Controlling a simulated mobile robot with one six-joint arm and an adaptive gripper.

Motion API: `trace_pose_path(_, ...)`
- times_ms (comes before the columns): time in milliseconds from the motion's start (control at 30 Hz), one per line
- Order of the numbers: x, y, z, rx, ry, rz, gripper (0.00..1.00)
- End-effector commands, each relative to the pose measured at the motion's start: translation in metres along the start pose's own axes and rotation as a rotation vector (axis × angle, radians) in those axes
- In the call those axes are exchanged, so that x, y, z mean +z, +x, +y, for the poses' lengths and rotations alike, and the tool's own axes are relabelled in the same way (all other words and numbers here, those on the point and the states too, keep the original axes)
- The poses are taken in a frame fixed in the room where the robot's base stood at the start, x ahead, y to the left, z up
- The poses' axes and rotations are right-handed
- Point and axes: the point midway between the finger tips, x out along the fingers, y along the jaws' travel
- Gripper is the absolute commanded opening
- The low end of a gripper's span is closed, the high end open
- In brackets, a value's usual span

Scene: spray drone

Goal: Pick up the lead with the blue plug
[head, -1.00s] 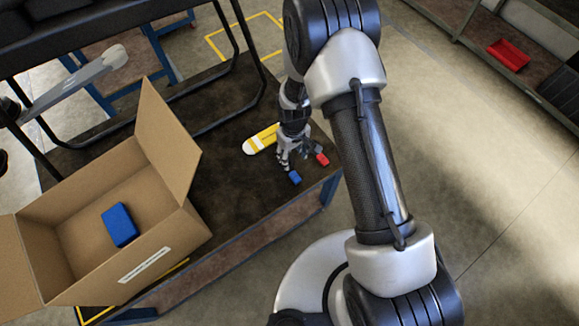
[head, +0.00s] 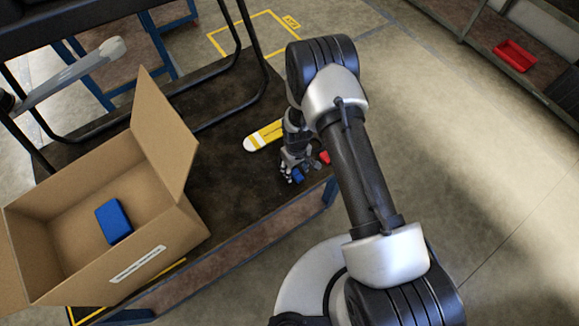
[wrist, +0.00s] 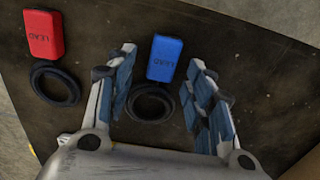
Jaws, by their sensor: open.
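The lead with the blue plug lies on the dark table top. In the wrist view its blue plug (wrist: 165,58) is marked LEAD, and its black coiled cable (wrist: 150,103) lies just below it. My gripper (wrist: 160,82) is open, with its fingers on either side of the coil and the blue plug lying near the fingertips. In the head view my gripper (head: 290,174) is low over the table and partly covers the blue plug (head: 298,175). Contact with the lead cannot be told.
A lead with a red plug (wrist: 44,35) and black coil (wrist: 55,83) lies to the left in the wrist view. A yellow and white object (head: 265,136) is behind my gripper. An open cardboard box (head: 60,240) holding a blue block (head: 113,221) stands left.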

Motion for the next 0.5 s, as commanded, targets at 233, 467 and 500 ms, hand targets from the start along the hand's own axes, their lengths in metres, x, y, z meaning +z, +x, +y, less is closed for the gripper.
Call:
trace_pose_path(233,-0.0003,0.0083,-0.0001,0.001,0.0,0.001,0.48)
trace_pose_path(467,-0.0002,0.008,-0.0002,0.0,0.0,0.001,0.36)
trace_pose_path(500,-0.0002,0.008,-0.0002,0.0,0.0,0.001,0.33)
